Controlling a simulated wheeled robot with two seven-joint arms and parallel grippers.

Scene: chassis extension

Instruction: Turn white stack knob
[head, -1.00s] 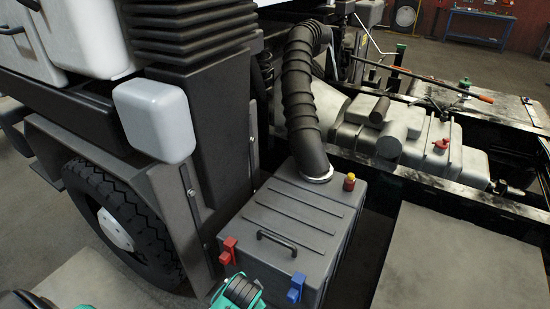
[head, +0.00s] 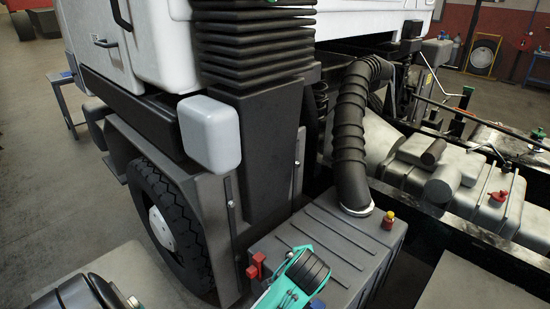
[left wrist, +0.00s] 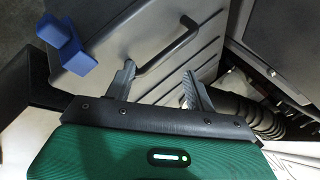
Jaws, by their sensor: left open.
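A white rounded block (head: 209,132) is on the side of the dark ribbed stack (head: 262,150), above the wheel. No separate white knob can be made out. A teal and black part of my arm (head: 300,275) is over the grey box in the head view and covers its handle. My right gripper is not in view.
The grey box (head: 325,235) has a red latch (head: 256,266), a blue latch (left wrist: 70,45) and a red-yellow cap (head: 388,219). A black corrugated hose (head: 350,140) rises from it. A tyre (head: 165,215) stands at left. Open floor (head: 35,190) lies beyond.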

